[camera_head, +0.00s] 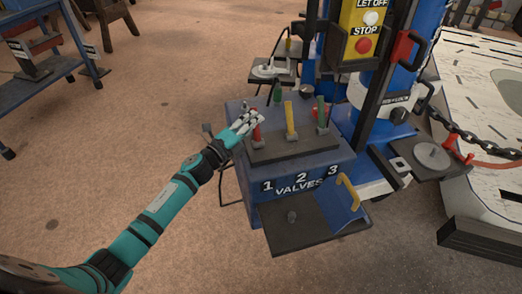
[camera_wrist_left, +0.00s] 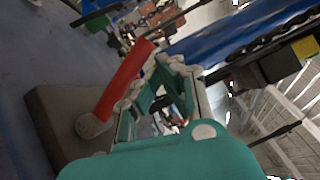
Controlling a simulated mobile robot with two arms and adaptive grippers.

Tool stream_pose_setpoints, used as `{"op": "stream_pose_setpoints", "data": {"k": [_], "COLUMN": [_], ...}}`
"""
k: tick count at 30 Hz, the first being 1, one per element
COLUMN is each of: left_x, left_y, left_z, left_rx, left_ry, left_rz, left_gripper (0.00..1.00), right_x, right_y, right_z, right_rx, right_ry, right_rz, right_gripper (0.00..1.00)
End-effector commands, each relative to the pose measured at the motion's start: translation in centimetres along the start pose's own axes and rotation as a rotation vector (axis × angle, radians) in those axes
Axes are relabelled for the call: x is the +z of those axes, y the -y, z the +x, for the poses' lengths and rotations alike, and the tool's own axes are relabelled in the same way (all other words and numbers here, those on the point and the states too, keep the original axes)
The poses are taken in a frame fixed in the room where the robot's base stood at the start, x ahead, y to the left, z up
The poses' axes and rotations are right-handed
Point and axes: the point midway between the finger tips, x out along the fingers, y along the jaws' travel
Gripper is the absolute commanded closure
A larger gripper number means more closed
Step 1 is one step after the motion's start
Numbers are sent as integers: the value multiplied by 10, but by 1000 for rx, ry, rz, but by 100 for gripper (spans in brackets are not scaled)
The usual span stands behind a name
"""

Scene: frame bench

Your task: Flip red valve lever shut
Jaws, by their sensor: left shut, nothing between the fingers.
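The red valve lever (camera_head: 256,134) stands at the left end of the row on the blue valve box (camera_head: 240,170), above the number 1. My left gripper (camera_head: 249,119) is at this lever, with its fingers partly in front of it. In the left wrist view the red lever (camera_wrist_left: 126,77) rises at a tilt from its dark base (camera_wrist_left: 55,130). There it lies just left of my left gripper (camera_wrist_left: 172,66), outside the fingers. The gripper is shut and empty. I cannot tell whether it touches the lever. My right gripper is not in view.
A yellow lever (camera_head: 290,117) and a green lever (camera_head: 321,113) stand upright to the right on the same box. A yellow control box (camera_head: 363,32) with a red stop button hangs behind. A dark tray (camera_head: 293,228) juts out in front.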

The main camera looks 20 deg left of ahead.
Motion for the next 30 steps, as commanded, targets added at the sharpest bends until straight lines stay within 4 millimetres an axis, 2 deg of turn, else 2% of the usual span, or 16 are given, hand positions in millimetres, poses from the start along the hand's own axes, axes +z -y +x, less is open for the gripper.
{"op": "stream_pose_setpoints", "data": {"k": [9, 14, 17, 24, 30], "left_x": [0, 0, 0, 0, -1], "left_y": [0, -1, -2, -2, -1], "left_z": [0, -5, -17, -68, -103], "left_rx": [0, 1, 3, 4, 3], "left_ry": [0, 0, -1, 0, 0], "left_rz": [0, 0, 0, 0, -1], "left_gripper": [100, 100, 100, 100, 100], "right_x": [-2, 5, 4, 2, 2], "right_y": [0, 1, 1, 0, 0], "right_z": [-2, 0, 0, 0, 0], "right_rx": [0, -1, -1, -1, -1], "right_ry": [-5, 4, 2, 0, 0], "right_rz": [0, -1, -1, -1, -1], "right_gripper": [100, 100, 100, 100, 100]}}
